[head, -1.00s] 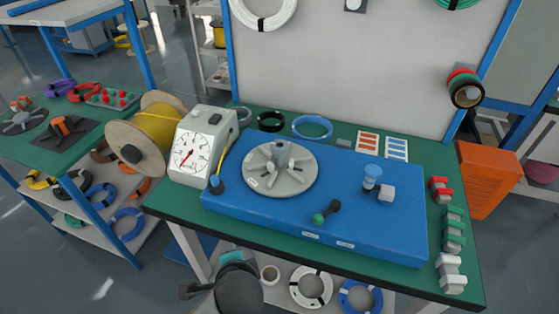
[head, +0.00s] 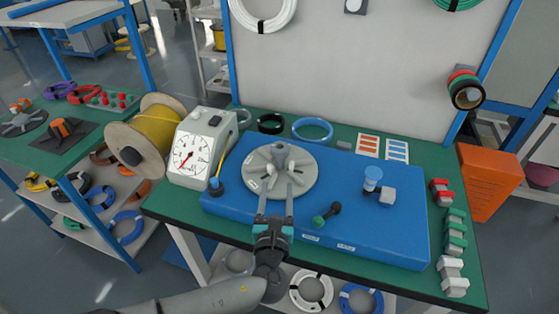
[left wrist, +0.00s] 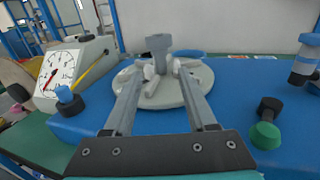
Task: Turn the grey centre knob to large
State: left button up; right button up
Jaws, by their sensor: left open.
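The grey centre knob (head: 282,150) stands upright in the middle of a round grey disc (head: 300,183) with raised grey spokes. The disc sits on the left part of a blue base (head: 345,205). My left gripper (head: 277,187) is open and empty, with its two fingers reaching over the front part of the disc, short of the knob. In the left wrist view the knob (left wrist: 158,46) shows beyond and between the two fingertips (left wrist: 164,66), and the gap between them is clear. My right gripper is not in view.
A white dial gauge (head: 200,150) stands left of the disc, with a blue-capped post (head: 216,184) in front of it. A green-ended black handle (head: 327,214) and a light-blue post (head: 372,178) rise to the right. Coils (head: 312,128) lie behind.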

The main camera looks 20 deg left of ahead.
aim_at(279, 160)
pick_arm(q)
jog(key=b+x, duration=0.2)
jog(key=x, duration=0.9)
jog(key=c, duration=0.3)
grip_shut()
